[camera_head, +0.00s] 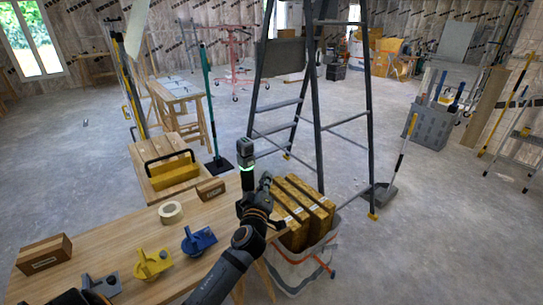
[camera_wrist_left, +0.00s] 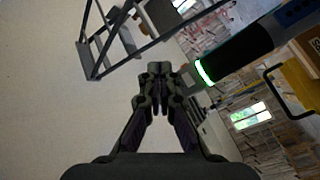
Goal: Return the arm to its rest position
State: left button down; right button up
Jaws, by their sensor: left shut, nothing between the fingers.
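My left gripper (camera_head: 265,183) is above the right end of the wooden table, near the ladder. In the left wrist view its dark fingers (camera_wrist_left: 158,88) are together, with nothing between them. My left arm reaches up from the bottom of the head view, past the table's front edge. My right gripper does not show in either view.
The wooden table (camera_head: 120,236) holds a tape roll (camera_head: 171,212), a yellow tool (camera_head: 152,263), a blue tool (camera_head: 199,240) and small wooden boxes. A yellow toolbox (camera_head: 174,176) stands behind. A bin (camera_head: 300,267) with wooden pieces and a stepladder (camera_head: 318,110) stand right.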

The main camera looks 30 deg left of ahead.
pick_arm(q)
jog(key=s+d+f+m+g+h, duration=0.2)
jog(key=s+f+m+g, duration=0.5)
jog(key=s+f, duration=0.55)
jog(key=s+d+f+m+g+h, duration=0.2)
jog(key=s+d+f+m+g, duration=0.15)
jog(key=s, duration=0.35)
jog(key=s+d+f+m+g+h, duration=0.2)
jog(key=s+d+f+m+g, duration=0.1)
jog(key=s+d+f+m, duration=0.3)
jog(key=s+a+f+n+g, duration=0.1)
jog(key=s+a+f, duration=0.1)
jog(key=f, duration=1.1)
jog(key=s+a+f+n+g, duration=0.1)
jog(key=s+a+f, duration=0.15)
jog(key=f, duration=1.05)
jog(key=s+f, duration=1.4)
jog(key=s, duration=0.3)
jog(key=shift+s+a+g, duration=0.2)
jog(key=shift+a+g, duration=0.15)
jog(key=shift+a, duration=0.05)
